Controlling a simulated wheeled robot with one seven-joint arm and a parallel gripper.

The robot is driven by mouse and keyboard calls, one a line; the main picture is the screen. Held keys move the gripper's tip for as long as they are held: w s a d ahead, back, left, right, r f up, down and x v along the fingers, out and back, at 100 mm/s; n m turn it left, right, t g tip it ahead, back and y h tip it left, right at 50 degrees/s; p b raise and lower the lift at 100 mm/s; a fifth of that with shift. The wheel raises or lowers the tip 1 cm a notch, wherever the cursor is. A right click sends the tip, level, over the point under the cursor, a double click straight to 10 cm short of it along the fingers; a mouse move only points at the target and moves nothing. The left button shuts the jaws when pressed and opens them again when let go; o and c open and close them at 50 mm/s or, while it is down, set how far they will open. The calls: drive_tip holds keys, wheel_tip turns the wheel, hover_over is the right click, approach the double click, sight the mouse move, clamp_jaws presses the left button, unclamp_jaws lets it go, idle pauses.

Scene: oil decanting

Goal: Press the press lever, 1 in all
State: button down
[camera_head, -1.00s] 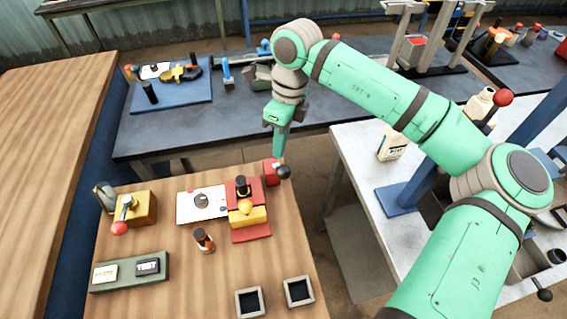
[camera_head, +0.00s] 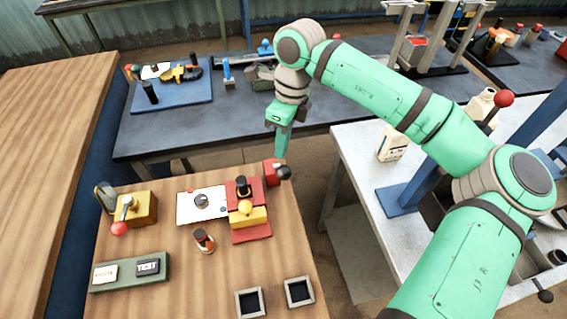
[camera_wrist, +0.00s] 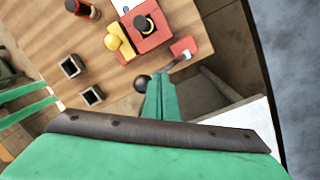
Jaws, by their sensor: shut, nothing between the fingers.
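The press (camera_head: 249,216) is a red device with a yellow block and yellow ball, near the right edge of the wooden table. It also shows in the wrist view (camera_wrist: 150,38). At its far right side is a red block (camera_head: 270,172) with a lever ending in a black ball knob (camera_head: 284,172). In the wrist view the knob (camera_wrist: 142,84) lies just left of my fingertips. My gripper (camera_head: 281,155) is shut and empty, pointing down close above the knob. I cannot tell whether it touches the knob.
A yellow box (camera_head: 143,207) with a red-knobbed lever stands at the table's left. A dark bottle (camera_head: 204,240), a green button panel (camera_head: 130,272) and two square trays (camera_head: 299,292) are also on the table. A gap separates it from the grey bench (camera_head: 350,150).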

idle(0.3)
drive_tip(key=shift+s+d+f, duration=0.1)
drive_tip(key=shift+s+d, duration=0.05)
drive_tip(key=shift+s, duration=0.05)
drive_tip(key=shift+s+a+f, duration=0.15)
drive_tip(key=shift+s+a, duration=0.1)
drive_tip(key=shift+s+d+f, duration=0.1)
drive_tip(key=shift+d, duration=0.1)
drive_tip(key=shift+f, duration=0.2)
idle(0.5)
